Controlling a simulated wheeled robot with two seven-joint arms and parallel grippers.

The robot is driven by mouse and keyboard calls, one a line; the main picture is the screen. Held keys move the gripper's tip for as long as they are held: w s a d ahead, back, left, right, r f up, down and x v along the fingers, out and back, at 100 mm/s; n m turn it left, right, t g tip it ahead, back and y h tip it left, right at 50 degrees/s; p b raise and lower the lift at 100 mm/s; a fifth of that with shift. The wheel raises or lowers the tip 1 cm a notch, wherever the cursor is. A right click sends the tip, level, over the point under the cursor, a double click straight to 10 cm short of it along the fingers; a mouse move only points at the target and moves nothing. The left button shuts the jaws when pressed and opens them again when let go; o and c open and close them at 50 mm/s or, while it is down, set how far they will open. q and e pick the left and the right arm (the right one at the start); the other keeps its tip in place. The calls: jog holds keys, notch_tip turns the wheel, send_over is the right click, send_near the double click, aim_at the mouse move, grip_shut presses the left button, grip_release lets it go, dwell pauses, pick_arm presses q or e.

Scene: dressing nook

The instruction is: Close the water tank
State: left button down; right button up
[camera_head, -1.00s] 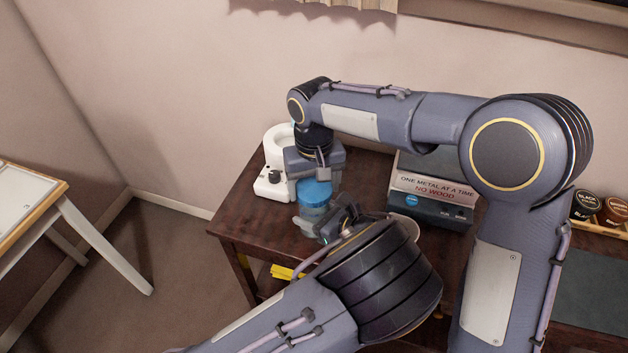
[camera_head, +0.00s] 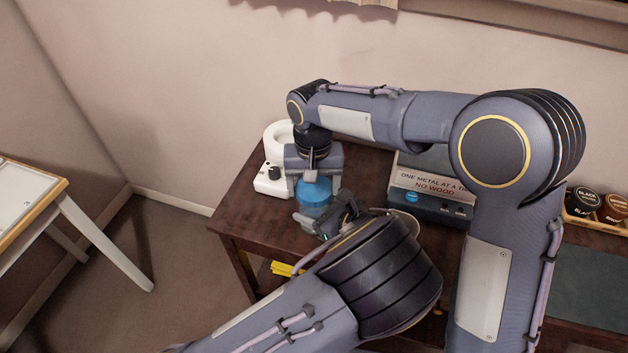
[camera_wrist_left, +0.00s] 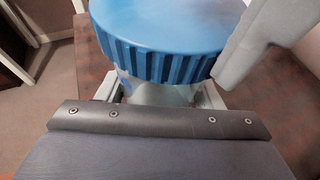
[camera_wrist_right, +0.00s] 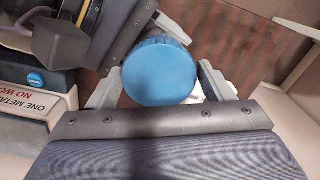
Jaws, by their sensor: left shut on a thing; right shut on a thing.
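The water tank is a clear jar (camera_head: 322,211) standing upright on the dark wooden table, with a round blue ribbed lid (camera_head: 314,191) at its top. My right gripper (camera_head: 317,187) comes down from above and is shut on the blue lid; the lid fills the space between its fingers in the right wrist view (camera_wrist_right: 160,72). My left gripper (camera_head: 321,214) reaches in low from the front and is shut on the clear jar, just under the lid (camera_wrist_left: 165,35) in the left wrist view. How far the lid is turned on cannot be told.
A white appliance (camera_head: 268,181) with a black knob stands just left of the tank. A grey box (camera_head: 437,204) with a "NO WOOD" sign is to the right. Tins (camera_head: 584,201) sit in a tray far right. The table's left front corner is bare.

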jog(key=m, duration=0.4)
jog(key=shift+a+m, duration=0.2)
jog(key=shift+m, duration=0.1)
jog(key=m, duration=0.2)
jog(key=shift+w+m, duration=0.15)
jog(key=shift+m, duration=0.25)
jog(key=o, duration=1)
jog(key=shift+c, duration=0.2)
jog(key=shift+r, duration=2.3)
